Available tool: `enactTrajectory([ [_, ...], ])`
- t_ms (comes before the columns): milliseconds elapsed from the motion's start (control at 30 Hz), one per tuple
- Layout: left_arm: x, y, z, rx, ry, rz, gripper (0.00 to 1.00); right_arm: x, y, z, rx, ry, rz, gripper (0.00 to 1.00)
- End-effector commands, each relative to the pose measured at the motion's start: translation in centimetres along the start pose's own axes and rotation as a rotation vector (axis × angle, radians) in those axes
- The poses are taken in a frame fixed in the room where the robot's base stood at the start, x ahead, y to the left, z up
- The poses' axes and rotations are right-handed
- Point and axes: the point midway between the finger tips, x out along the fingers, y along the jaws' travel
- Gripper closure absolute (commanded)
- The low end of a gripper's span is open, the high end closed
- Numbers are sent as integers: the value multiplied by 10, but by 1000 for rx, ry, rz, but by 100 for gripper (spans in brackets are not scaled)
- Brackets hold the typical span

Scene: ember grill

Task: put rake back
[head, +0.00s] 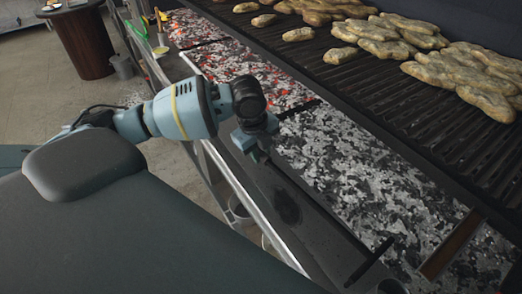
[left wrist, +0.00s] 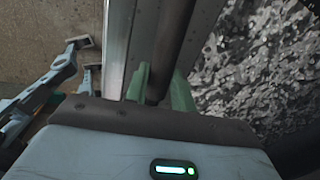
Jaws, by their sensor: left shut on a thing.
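My left gripper (head: 258,152) is over the metal ledge in front of the ember bed in the head view. It is shut on the rake, whose dark round handle (left wrist: 174,42) runs between the two green fingers in the left wrist view. In the head view a thin dark shaft (head: 318,207) runs from the gripper down to the right along the ledge, and a short dark bar (head: 369,262) lies at its lower end. Whether the rake touches the ledge cannot be told.
The ember bed (head: 345,165) lies beside the ledge (head: 245,200), glowing red toward the back. Above it is the grill grate (head: 430,130) with several pieces of food. A brown bar (head: 450,245) crosses the embers at lower right. A round dark table (head: 85,42) stands far left.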

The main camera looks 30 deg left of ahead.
Motion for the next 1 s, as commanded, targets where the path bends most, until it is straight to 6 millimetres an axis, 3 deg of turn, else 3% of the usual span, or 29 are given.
enactTrajectory([
  [600,38,7,0,-2,1,-1,100,9,1,16,10,-24,2,64],
  [967,43,7,0,-2,0,-3,100,8,0,18,5,-27,-2,64],
  [1000,43,7,0,-2,0,-3,73,8,0,18,5,-27,-2,64],
])
